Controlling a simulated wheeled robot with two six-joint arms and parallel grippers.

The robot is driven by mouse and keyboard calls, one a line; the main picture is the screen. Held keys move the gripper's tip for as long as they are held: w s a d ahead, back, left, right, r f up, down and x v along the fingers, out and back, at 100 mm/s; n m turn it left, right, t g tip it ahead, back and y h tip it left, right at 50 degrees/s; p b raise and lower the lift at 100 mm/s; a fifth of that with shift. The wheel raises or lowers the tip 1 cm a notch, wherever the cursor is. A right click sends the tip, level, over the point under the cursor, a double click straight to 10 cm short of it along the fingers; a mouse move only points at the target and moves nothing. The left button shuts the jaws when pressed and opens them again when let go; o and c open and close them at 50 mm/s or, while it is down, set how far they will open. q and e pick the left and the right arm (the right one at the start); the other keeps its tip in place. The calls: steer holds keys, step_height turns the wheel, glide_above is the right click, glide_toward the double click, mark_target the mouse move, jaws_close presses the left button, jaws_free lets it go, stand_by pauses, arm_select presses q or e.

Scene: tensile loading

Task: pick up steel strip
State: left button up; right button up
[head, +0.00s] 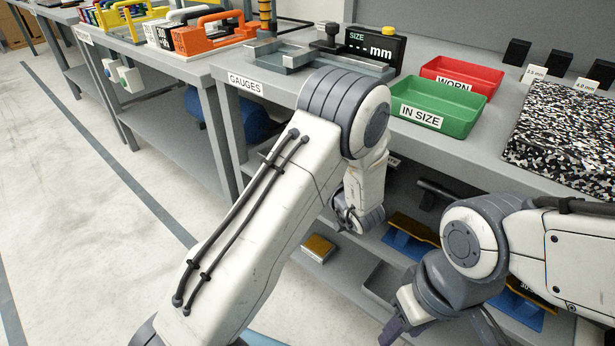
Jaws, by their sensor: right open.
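I cannot make out a loose steel strip in the head view. My right gripper (392,330) is at the bottom, right of centre, pointing down and left in front of the lower shelf. It is open, only partly seen, and I see nothing in it. My left arm rises from the bottom, bends over the bench edge and hangs down in front of the shelf; its gripper cannot be made out.
The bench holds a grey fixture (290,57), a size display (374,48), a red WORN tray (462,71), a green IN SIZE tray (445,93) and a speckled slab (565,125). A yellow-topped block (318,246) and blue holders (408,245) sit on the shelf below. The floor at left is clear.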

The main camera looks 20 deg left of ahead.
arm_select(q)
steer(key=c, duration=1.4)
jaws_close()
steer(key=shift+s+f, duration=0.15)
